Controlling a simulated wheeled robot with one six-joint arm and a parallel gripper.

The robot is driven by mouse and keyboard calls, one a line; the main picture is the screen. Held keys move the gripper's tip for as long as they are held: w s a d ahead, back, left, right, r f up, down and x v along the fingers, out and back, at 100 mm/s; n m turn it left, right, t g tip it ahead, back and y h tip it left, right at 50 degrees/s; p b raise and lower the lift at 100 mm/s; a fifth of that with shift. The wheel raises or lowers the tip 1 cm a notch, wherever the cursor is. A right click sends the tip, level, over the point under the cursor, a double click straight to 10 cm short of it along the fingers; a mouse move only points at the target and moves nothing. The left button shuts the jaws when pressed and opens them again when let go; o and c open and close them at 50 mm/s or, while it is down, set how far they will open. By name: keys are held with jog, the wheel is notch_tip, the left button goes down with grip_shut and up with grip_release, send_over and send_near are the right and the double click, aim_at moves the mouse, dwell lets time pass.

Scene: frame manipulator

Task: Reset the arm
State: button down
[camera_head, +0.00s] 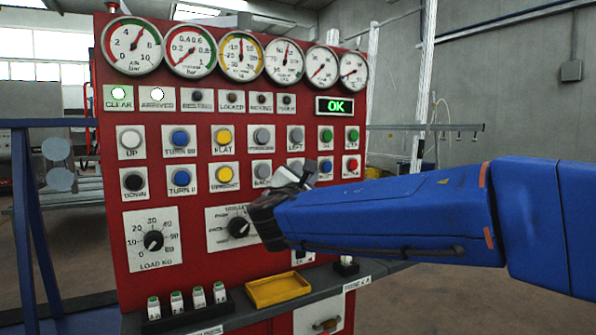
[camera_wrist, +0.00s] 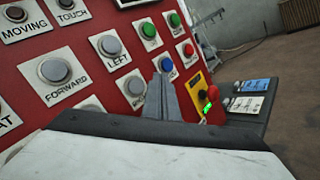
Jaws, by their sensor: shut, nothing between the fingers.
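My blue arm (camera_head: 390,215) reaches in from the right side of the head view, in front of the red control panel (camera_head: 195,100). My gripper (camera_head: 305,176) is at its left end, before the lower right part of the panel's buttons, and hides some of them. In the wrist view my gripper (camera_wrist: 163,85) points toward the panel with its fingers together and nothing between them. I cannot tell whether the fingertips touch the panel. The LEFT button (camera_wrist: 110,46) and FORWARD button (camera_wrist: 54,70) show beside the fingers.
Several gauges (camera_head: 240,57) line the panel's top, above a green OK display (camera_head: 335,106). A LOAD KG dial (camera_head: 153,241) is at lower left. A yellow tray (camera_head: 278,289) sits on the ledge below my arm. A red knob on a yellow plate (camera_wrist: 208,97) is right of the fingers.

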jog(key=s+d+f+m+g+h, duration=0.1)
jog(key=s+d+f+m+g, duration=0.25)
jog(key=d+f, duration=0.45)
jog(key=s+d+f+m+g+h, duration=0.1)
jog(key=s+d+f+m+g, duration=0.3)
jog(key=d, duration=0.8)
jog(key=s+d+f+m+g+h, duration=0.15)
jog(key=s+d+f+m, duration=0.35)
jog(key=d, duration=0.5)
jog(key=s+d+f+m+g+y, duration=0.1)
jog(key=s+f+m+g+y, duration=0.1)
jog(key=s+f+m, duration=0.5)
jog(key=s+d+f+m+g+y, duration=0.1)
jog(key=s+f+m+g+y, duration=0.2)
jog(key=s+f, duration=0.9)
jog(key=s+m+y, duration=0.2)
jog(key=s+m, duration=0.2)
jog(key=s, duration=0.1)
jog(key=shift+s+d+f, duration=0.2)
jog(key=shift+s+f, duration=0.05)
jog(key=shift+s, duration=0.15)
jog(key=c, duration=2.4)
grip_release()
jog(key=shift+c, duration=0.2)
